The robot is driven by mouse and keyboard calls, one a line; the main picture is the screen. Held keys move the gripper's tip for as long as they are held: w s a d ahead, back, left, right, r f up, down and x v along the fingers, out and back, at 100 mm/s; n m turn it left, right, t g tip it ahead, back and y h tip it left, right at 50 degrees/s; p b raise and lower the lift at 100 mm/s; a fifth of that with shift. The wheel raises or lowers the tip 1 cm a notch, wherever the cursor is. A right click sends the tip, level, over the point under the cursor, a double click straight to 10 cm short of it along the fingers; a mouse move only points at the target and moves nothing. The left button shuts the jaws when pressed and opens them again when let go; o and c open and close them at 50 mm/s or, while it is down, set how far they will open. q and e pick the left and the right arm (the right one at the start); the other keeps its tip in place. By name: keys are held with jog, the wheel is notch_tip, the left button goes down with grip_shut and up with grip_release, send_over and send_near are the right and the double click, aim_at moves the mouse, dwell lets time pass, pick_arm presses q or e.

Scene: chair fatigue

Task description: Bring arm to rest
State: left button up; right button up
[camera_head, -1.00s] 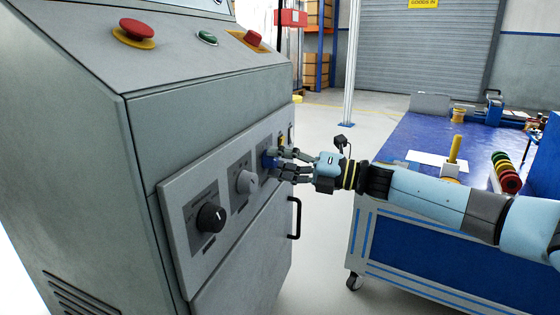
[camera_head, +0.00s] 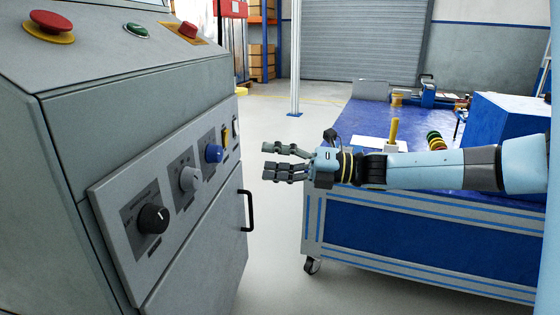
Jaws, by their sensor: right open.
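My right gripper (camera_head: 268,162) is open and empty, with its fingers pointing left. It hangs in the air between the grey machine cabinet (camera_head: 70,150) and the blue-topped workbench (camera_head: 360,120), apart from the blue knob (camera_head: 213,153) on the cabinet's panel. My right arm comes in from the right, nearly level, in front of the bench. A grey knob (camera_head: 189,179) and a black knob (camera_head: 152,219) sit on the same panel. My left gripper is not in view.
The cabinet has a black door handle (camera_head: 248,211) and a red emergency button (camera_head: 50,26) on top. A yellow peg (camera_head: 393,130) and a large blue box (camera_head: 500,128) stand on the bench. Bare floor (camera_head: 270,280) lies between cabinet and bench.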

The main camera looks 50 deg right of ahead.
jog(key=shift+s+d, duration=0.45)
jog(key=shift+s, duration=0.15)
jog(key=shift+f, duration=0.1)
